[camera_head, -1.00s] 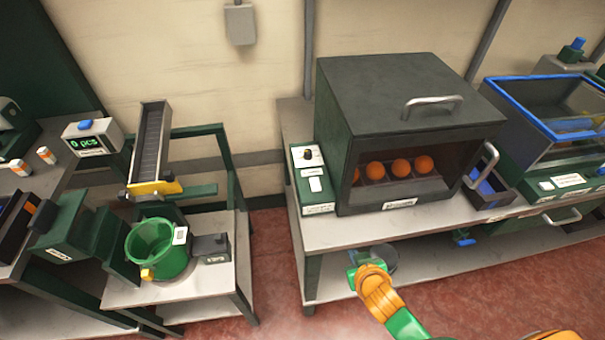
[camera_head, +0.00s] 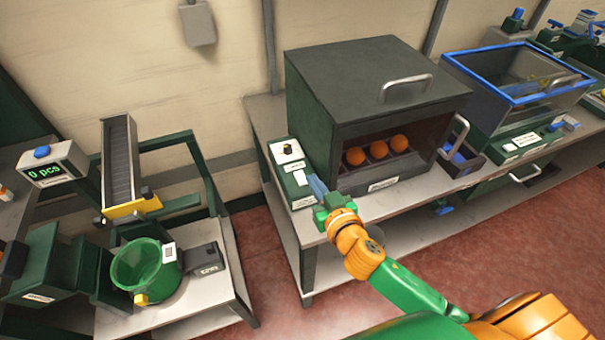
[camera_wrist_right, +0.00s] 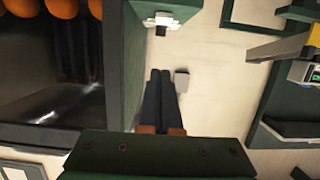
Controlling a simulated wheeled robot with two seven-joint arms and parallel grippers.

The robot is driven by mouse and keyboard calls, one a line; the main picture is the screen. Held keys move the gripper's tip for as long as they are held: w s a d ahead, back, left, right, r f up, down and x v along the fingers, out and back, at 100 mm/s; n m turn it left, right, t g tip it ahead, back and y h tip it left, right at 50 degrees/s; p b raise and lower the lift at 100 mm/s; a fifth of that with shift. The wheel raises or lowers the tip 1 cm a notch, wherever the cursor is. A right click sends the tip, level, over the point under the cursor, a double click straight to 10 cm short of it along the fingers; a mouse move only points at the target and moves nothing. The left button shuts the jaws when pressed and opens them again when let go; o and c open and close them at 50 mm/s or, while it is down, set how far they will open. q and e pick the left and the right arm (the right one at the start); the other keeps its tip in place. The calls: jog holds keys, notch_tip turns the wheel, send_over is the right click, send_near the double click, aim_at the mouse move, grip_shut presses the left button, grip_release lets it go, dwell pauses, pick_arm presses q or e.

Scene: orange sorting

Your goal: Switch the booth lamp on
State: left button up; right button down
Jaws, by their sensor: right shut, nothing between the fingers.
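The booth (camera_head: 370,85) is a dark cabinet with a window on the bench, with oranges (camera_head: 378,149) inside. Its green control panel (camera_head: 276,163) stands at its left side, with a dark knob on a white plate (camera_head: 288,149) and a white switch (camera_head: 300,177) below. My right gripper (camera_head: 315,184) is shut and empty, just right of the switch and close to the panel; contact cannot be told. In the wrist view its dark fingers (camera_wrist_right: 160,75) lie together, with a white plate with a dark part (camera_wrist_right: 162,20) above them. My left gripper is out of view.
A blue-rimmed clear box (camera_head: 515,75) stands to the right of the booth. A green bucket (camera_head: 135,268) and a chute (camera_head: 120,160) stand at the left, past a floor gap.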

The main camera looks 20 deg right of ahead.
send_over(302, 180)
jog(key=shift+s+f, duration=0.2)
jog(key=shift+f, duration=0.75)
jog(key=f, duration=0.2)
jog(key=f+b, duration=0.1)
jog(key=shift+w, duration=0.25)
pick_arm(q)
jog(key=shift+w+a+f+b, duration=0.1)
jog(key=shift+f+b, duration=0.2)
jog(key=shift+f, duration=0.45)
pick_arm(e)
jog(key=shift+s+f, duration=0.1)
jog(key=shift+f, duration=0.45)
jog(key=shift+f+b, duration=0.6)
jog(key=shift+b, duration=0.3)
jog(key=r+p, duration=0.5)
jog(key=shift+w+d+r, duration=0.1)
jog(key=shift+w+r, duration=0.15)
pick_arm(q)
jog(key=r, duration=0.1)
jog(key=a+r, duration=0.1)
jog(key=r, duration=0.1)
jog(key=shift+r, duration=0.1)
pick_arm(e)
jog(key=v, duration=0.9)
jog(key=shift+r, duration=0.25)
